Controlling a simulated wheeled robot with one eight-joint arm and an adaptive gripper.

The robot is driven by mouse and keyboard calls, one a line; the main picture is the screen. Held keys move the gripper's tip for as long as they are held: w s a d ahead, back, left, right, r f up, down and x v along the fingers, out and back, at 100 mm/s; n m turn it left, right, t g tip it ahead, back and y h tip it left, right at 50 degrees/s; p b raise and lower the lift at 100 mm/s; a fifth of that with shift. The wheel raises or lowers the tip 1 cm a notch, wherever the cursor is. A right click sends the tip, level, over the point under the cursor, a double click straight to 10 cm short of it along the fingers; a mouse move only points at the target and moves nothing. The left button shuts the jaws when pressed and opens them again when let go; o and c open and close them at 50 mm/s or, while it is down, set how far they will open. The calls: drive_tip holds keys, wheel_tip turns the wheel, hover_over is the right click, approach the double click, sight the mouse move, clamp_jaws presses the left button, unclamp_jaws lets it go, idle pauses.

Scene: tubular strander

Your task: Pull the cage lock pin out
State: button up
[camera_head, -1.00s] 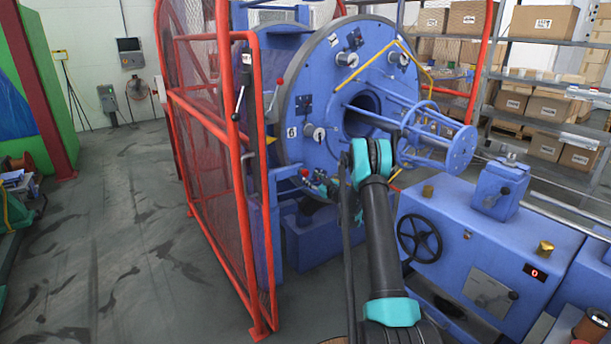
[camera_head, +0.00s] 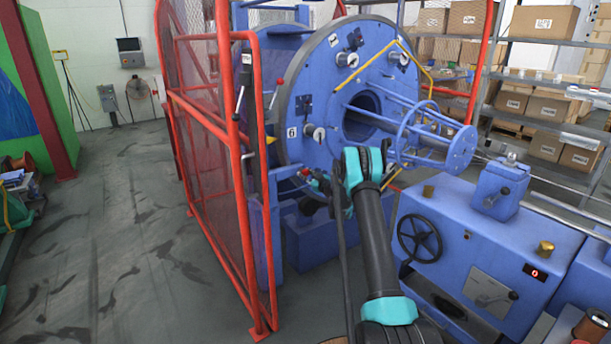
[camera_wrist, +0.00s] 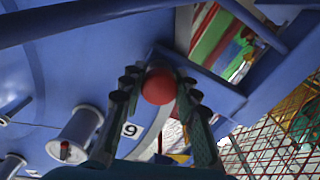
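The cage lock pin appears as a red ball knob (camera_wrist: 159,87) in the wrist view, in front of the blue machine face. My gripper (camera_wrist: 160,80) has its two dark fingers on either side of this knob. They look spread, with narrow gaps beside the ball, and no firm contact shows. The pin's shaft is hidden behind the knob. In the head view my gripper (camera_head: 322,184) is at the lower rim of the big blue disc (camera_head: 330,95), partly hidden by my arm. A small red spot (camera_head: 305,172) beside it may be the knob.
A red mesh guard (camera_head: 210,150) stands left of the disc. A blue cabinet with a black handwheel (camera_head: 419,238) stands right of my arm. A round spindle cage (camera_head: 430,135) juts out above. The grey floor at left is mostly clear.

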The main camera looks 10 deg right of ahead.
sight(307, 174)
clamp_jaws()
drive_tip(key=v, duration=0.3)
drive_tip(key=shift+s+d, duration=0.1)
drive_tip(key=shift+s, duration=0.1)
drive_tip(key=o, duration=0.7)
unclamp_jaws()
drive_tip(key=v, duration=1.2)
drive_tip(key=shift+d, duration=0.1)
